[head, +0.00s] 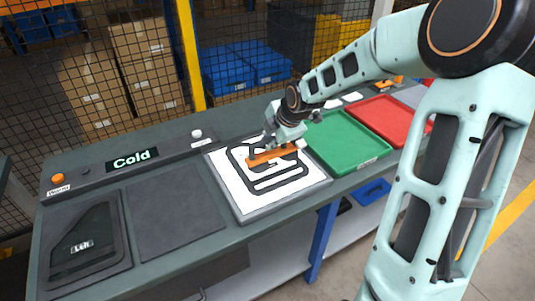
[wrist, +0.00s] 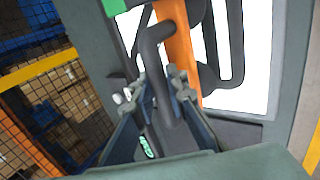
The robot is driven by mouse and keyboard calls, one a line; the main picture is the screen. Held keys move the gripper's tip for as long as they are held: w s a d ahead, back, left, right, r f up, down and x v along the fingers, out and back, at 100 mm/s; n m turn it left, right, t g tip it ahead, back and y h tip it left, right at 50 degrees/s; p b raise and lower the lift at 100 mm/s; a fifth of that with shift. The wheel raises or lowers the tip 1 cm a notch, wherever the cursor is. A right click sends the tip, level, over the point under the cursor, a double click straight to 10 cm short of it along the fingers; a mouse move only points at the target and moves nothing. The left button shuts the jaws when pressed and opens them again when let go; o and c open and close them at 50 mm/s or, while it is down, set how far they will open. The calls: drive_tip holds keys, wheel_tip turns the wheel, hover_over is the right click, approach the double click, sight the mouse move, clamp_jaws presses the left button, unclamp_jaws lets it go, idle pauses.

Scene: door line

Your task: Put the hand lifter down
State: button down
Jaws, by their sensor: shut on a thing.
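The hand lifter has an orange bar (head: 270,155) and a dark curved handle. In the head view it is over the white lit panel (head: 226,173) with dark outlines. My gripper (head: 277,140) is above the orange bar, reaching in from the right. In the wrist view my gripper (wrist: 166,88) is shut on the dark handle (wrist: 155,48), with the orange bar (wrist: 180,50) just beyond it. A round dark pad shows beside the bar. I cannot tell whether the lifter touches the panel or hangs just above it.
Left of the panel is a bare dark mat (head: 175,215), then a black door part (head: 85,240) marked "Left". A "Cold" display (head: 132,159) stands behind, with an orange button (head: 57,178). Green (head: 345,140) and red (head: 398,118) trays lie to the right. A mesh fence stands behind.

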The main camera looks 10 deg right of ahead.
drive_tip(key=shift+x, duration=1.45)
drive_tip(key=shift+w+d+f, duration=0.1)
drive_tip(key=shift+f, duration=0.65)
drive_tip(key=shift+w+d+f, duration=0.1)
drive_tip(key=shift+w+f, duration=0.05)
drive_tip(key=shift+f, duration=0.6)
drive_tip(key=shift+b, duration=0.3)
drive_tip(key=c, duration=2.4)
unclamp_jaws()
drive_tip(key=shift+f, duration=0.2)
drive_tip(key=o, duration=0.5)
drive_tip(key=shift+r, duration=0.25)
drive_tip(key=p+v, duration=0.3)
drive_tip(key=v, duration=0.9)
drive_tip(key=shift+p, duration=0.3)
drive_tip(key=shift+s+a, duration=0.1)
